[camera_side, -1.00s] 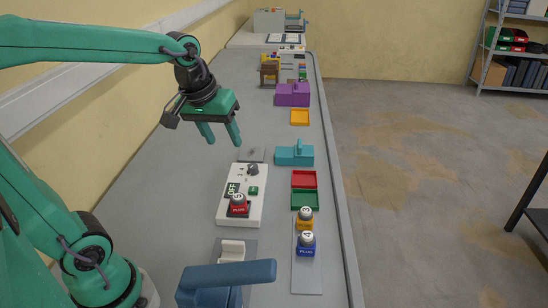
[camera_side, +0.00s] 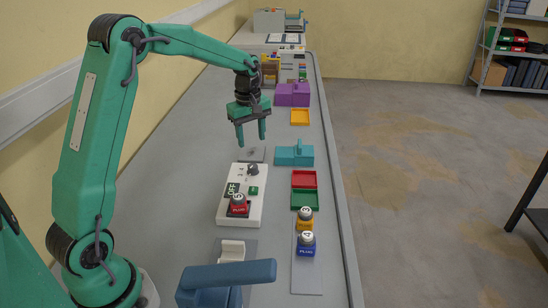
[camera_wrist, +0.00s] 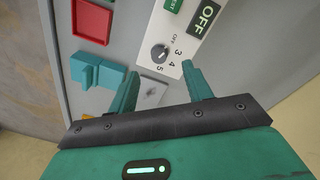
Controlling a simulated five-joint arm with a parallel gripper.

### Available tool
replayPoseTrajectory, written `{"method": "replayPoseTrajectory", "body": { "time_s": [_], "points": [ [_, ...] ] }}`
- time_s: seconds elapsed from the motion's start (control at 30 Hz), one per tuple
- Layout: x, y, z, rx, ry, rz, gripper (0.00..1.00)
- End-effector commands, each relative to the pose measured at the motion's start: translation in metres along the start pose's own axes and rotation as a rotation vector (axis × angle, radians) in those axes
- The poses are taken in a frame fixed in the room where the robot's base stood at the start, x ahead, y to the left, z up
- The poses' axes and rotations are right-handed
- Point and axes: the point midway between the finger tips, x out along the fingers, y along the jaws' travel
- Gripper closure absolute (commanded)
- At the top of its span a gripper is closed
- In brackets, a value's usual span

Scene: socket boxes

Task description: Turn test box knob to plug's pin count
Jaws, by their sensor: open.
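The white test box (camera_side: 253,211) lies on the bench. Its dark knob (camera_side: 252,169) is at the far end and also shows in the wrist view (camera_wrist: 159,53), beside the marks OFF, 3, 4 and 5. I cannot tell surely which mark it points at. A red plug (camera_side: 238,206) with a pale numbered top sits on the near end; its number is too small to read surely. My gripper (camera_side: 251,138) is open and empty, pointing down above the knob's area. In the wrist view its fingers (camera_wrist: 160,76) appear apart, with the knob just beyond them.
A green button (camera_side: 253,190) and OFF display sit on the box. A yellow plug (camera_side: 304,220) and blue plug (camera_side: 307,246) stand on a grey strip at right. Red (camera_side: 304,179) and green trays, and a teal block (camera_side: 294,155), lie right of the box. A blue handled object (camera_side: 225,277) is in front.

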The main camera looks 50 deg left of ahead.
Motion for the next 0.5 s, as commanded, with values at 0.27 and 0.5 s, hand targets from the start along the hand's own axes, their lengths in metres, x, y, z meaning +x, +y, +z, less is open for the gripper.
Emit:
{"method": "replayPoseTrajectory", "body": {
  "time_s": [0.27, 0.5],
  "points": [
    [0.037, 0.011, -0.025, -0.153, -0.018, -0.046, 0.50],
    [0.041, 0.012, -0.027, -0.173, -0.020, -0.050, 0.50]
  ]
}}
